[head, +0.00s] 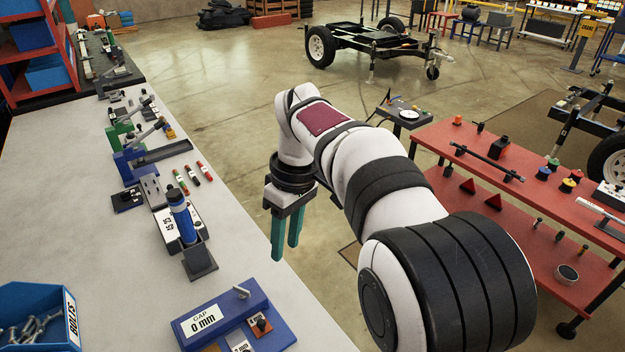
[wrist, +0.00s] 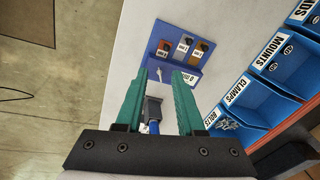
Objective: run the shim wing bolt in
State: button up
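The blue shim gauge block (head: 222,309) stands on the bench near the front, with a label reading "GAP 0 mm". The small grey wing bolt (head: 242,293) sits at its upper right. In the wrist view the block (wrist: 157,53) lies ahead of my fingers, and the wing bolt (wrist: 160,72) appears between the fingertips, at a distance. Colored shim pieces (head: 261,327) lie on the block's front part. My gripper (head: 286,251) has teal fingers pointing down, spread apart and empty, above the bench's right edge and behind the block. It also shows in the wrist view (wrist: 161,79).
A blue bin of bolts (head: 38,318) is at the front left. Clamps and colored markers (head: 192,177) lie farther back. A red cart (head: 480,200) stands right, across open floor.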

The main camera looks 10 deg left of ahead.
aim_at(241, 288)
jog(key=w+a+f+n+h, duration=0.1)
jog(key=a+f, duration=0.1)
jog(key=a, duration=0.4)
jog(key=w+a+f+n, duration=0.1)
jog(key=a+f+n, duration=0.1)
jog(key=a, duration=0.4)
jog(key=shift+t, duration=0.4)
notch_tip(241, 288, down, 15)
jog(key=shift+d+f, duration=0.1)
jog(key=shift+f, duration=0.1)
grip_shut()
